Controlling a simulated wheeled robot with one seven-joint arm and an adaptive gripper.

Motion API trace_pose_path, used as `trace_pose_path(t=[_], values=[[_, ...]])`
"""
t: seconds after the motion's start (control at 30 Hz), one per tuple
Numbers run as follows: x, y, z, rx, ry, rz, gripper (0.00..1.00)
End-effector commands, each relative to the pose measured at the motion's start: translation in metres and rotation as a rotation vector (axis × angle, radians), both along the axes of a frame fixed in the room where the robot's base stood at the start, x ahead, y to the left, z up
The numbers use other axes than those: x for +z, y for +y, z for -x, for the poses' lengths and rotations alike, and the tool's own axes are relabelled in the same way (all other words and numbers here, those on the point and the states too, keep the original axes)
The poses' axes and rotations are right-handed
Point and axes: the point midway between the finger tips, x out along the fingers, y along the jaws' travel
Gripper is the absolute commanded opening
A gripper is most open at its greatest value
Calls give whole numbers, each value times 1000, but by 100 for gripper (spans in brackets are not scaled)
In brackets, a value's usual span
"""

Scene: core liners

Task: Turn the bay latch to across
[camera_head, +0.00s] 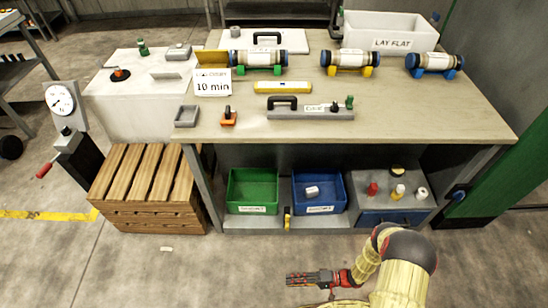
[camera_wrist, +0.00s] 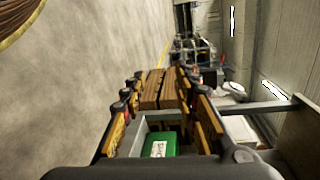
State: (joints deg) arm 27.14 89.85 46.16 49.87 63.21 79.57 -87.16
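I cannot tell for certain which part is the bay latch. A small upright yellow and black piece (camera_head: 287,218) stands at the front of the lower shelf, between the green and blue bins. My gripper (camera_head: 290,280) is low over the floor in front of the bench, pointing left, apart from both. In the wrist view my gripper (camera_wrist: 165,118) has its fingers spread, with nothing between them. The latch's turn position is too small to read.
The green bin (camera_head: 252,191) and blue bin (camera_head: 319,192) stand under the bench (camera_head: 400,112). A grey unit with bottles (camera_head: 386,215) is right of them. A wooden crate (camera_head: 140,187) stands left. The floor (camera_head: 190,275) ahead is mostly clear.

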Motion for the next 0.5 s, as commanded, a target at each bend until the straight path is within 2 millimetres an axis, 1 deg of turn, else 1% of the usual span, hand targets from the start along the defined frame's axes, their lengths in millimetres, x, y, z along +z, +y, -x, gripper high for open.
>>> trace_pose_path(t=[0.13,0.27,0.4,0.5], values=[[-5,1,13,17,109,19,30],[-5,7,40,50,252,35,30],[1,10,71,97,414,59,30],[13,3,81,136,517,99,30]])
